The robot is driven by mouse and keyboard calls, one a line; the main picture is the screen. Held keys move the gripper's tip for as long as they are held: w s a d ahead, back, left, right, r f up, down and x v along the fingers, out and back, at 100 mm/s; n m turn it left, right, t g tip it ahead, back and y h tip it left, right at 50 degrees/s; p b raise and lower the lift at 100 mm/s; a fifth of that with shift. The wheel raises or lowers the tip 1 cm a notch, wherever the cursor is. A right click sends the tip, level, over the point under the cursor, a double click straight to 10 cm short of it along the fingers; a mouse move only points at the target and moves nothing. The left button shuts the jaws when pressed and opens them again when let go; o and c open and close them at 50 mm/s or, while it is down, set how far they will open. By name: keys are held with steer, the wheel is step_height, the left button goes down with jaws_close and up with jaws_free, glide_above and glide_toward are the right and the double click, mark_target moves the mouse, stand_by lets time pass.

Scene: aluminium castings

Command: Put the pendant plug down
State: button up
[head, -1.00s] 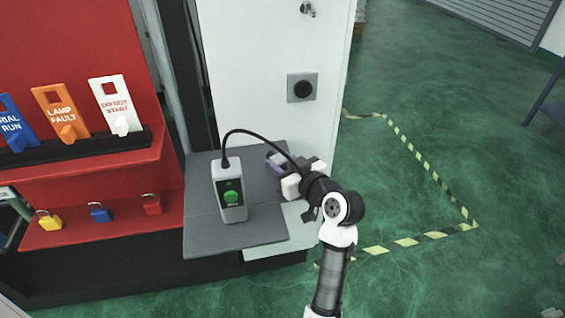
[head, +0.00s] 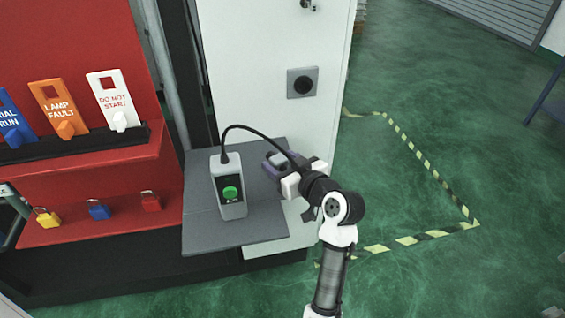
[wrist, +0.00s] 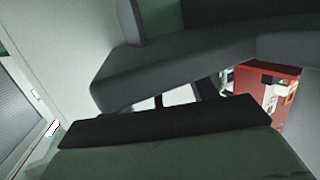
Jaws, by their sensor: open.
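The pendant (head: 229,207), a light grey box with a green button, stands upright on the grey shelf (head: 243,230) in the head view. Its black cable (head: 253,132) arches from its top to the right, down to my gripper (head: 274,166). The plug at the cable's end cannot be made out; my gripper and wrist cover that spot. My gripper is open, over the right side of the shelf, right of the pendant. In the wrist view, large dark grey shapes fill much of the picture, and no plug can be told there.
A round black socket (head: 302,83) is on the white cabinet (head: 265,55) behind the shelf. A red board (head: 75,190) with tags and padlocks stands at left. Green floor with striped tape (head: 408,240) lies open at right.

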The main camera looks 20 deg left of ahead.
steer(key=shift+r+p, duration=0.3)
steer(key=shift+r, duration=0.15)
steer(key=shift+r+p, duration=0.5)
steer(key=b+v, duration=0.3)
steer(key=v, duration=0.9)
steer(key=shift+f, duration=0.3)
